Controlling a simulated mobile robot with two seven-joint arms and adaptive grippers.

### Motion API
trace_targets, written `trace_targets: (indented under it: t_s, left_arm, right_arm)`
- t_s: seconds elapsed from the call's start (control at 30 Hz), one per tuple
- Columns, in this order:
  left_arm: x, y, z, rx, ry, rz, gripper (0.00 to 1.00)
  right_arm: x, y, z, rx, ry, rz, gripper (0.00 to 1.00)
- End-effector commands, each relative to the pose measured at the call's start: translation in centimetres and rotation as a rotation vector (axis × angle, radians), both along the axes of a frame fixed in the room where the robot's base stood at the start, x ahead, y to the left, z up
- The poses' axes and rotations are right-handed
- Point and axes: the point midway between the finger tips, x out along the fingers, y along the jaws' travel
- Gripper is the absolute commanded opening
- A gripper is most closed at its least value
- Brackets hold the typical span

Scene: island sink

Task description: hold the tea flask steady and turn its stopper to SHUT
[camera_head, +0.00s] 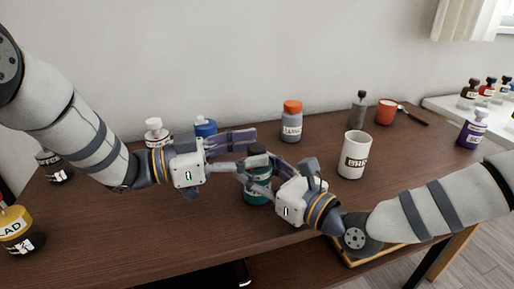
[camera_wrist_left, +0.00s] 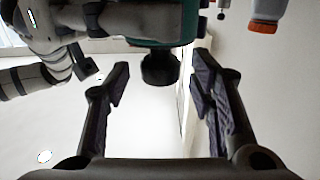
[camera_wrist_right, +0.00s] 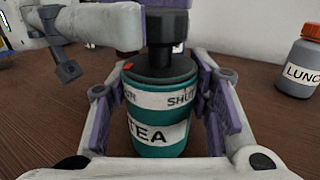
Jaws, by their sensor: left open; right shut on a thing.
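The tea flask (camera_head: 258,192) is teal with a black stopper (camera_head: 257,150) and stands upright on the brown table. In the right wrist view the flask (camera_wrist_right: 158,146) shows a TEA label, SHUT at the right of its upper band, and a partly hidden word at the left. A red mark (camera_wrist_right: 128,66) sits by the left word. My right gripper (camera_head: 262,180) is shut on the flask's body. My left gripper (camera_head: 244,150) is open at stopper height; its fingers lie to either side of the stopper (camera_wrist_left: 159,68) in the left wrist view.
Behind stand an orange-capped bottle (camera_head: 291,124), a blue-capped bottle (camera_head: 205,127) and a white-capped bottle (camera_head: 156,133). A white mug (camera_head: 353,158), a grey bottle (camera_head: 358,110) and a red cup (camera_head: 386,113) are at the right.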

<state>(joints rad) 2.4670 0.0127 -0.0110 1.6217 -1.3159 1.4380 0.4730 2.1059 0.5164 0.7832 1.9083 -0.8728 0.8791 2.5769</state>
Motion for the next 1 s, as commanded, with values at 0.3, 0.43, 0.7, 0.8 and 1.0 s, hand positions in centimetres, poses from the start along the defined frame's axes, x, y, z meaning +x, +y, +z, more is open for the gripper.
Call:
trace_targets:
  t_s: [0.3,0.43,0.7,0.8,1.0]
  left_arm:
    - [0.6,-1.8,0.0,-0.001,0.0,0.001,0.5]
    - [0.6,-1.7,0.0,-0.002,-0.001,0.001,0.45]
    - [0.6,-1.7,0.0,-0.002,-0.001,0.001,0.0]
    - [0.6,-1.7,0.0,-0.003,0.0,0.005,0.0]
    - [0.6,-1.8,0.1,-0.008,-0.002,0.061,0.0]
  right_arm:
    - [0.0,0.0,0.0,0.0,0.0,0.0,0.15]
    - [0.0,0.0,0.0,0.0,0.0,0.0,0.15]
    - [0.0,0.0,0.0,0.0,0.0,0.0,0.15]
    - [0.0,0.0,0.0,0.0,0.0,0.0,0.15]
    - [0.0,0.0,0.0,0.001,0.001,0.0,0.15]
